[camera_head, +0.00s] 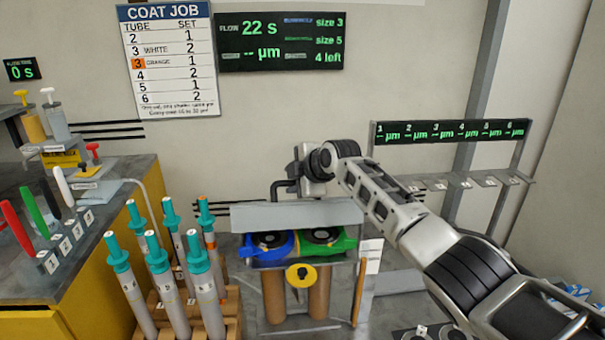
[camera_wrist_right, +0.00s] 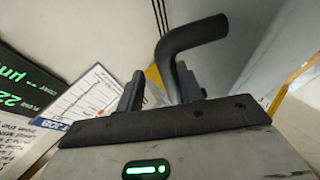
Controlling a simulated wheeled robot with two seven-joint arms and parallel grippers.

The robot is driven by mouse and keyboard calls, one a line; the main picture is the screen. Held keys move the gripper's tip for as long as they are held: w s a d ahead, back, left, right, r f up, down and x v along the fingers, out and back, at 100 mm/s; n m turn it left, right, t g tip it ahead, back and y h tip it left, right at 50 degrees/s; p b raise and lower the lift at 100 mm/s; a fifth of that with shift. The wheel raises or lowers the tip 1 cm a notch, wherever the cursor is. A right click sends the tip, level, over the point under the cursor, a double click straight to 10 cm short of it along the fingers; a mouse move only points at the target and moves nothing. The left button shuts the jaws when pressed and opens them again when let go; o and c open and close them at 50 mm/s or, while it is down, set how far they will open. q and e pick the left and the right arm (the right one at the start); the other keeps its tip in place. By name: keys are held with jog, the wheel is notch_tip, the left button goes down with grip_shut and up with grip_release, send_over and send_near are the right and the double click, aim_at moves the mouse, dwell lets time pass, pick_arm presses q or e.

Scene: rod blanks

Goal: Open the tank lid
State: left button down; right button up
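The tank (camera_head: 300,262) stands low against the wall, with a blue ring (camera_head: 262,252) and a green ring (camera_head: 343,246) on its top. A pale grey panel, apparently the lid (camera_head: 297,215), stands raised along its back edge. A bent black bar, apparently its handle (camera_head: 279,187), rises behind the panel and also shows in the right wrist view (camera_wrist_right: 192,42). My right gripper (camera_head: 298,176) is at this bar. In the wrist view its fingers (camera_wrist_right: 158,90) are apart, with the bar between them, close to the right finger. Contact is unclear. My left gripper is out of view.
Tall grey tubes with teal caps (camera_head: 158,262) stand in a wooden rack left of the tank. A yellow bench (camera_head: 120,245) with coloured handles is at the left. A metal rack (camera_head: 455,183) with displays stands at the right, behind my right arm.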

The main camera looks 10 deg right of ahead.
jog(key=p+v, duration=0.1)
jog(key=v, duration=1.5)
jog(key=shift+w, duration=0.1)
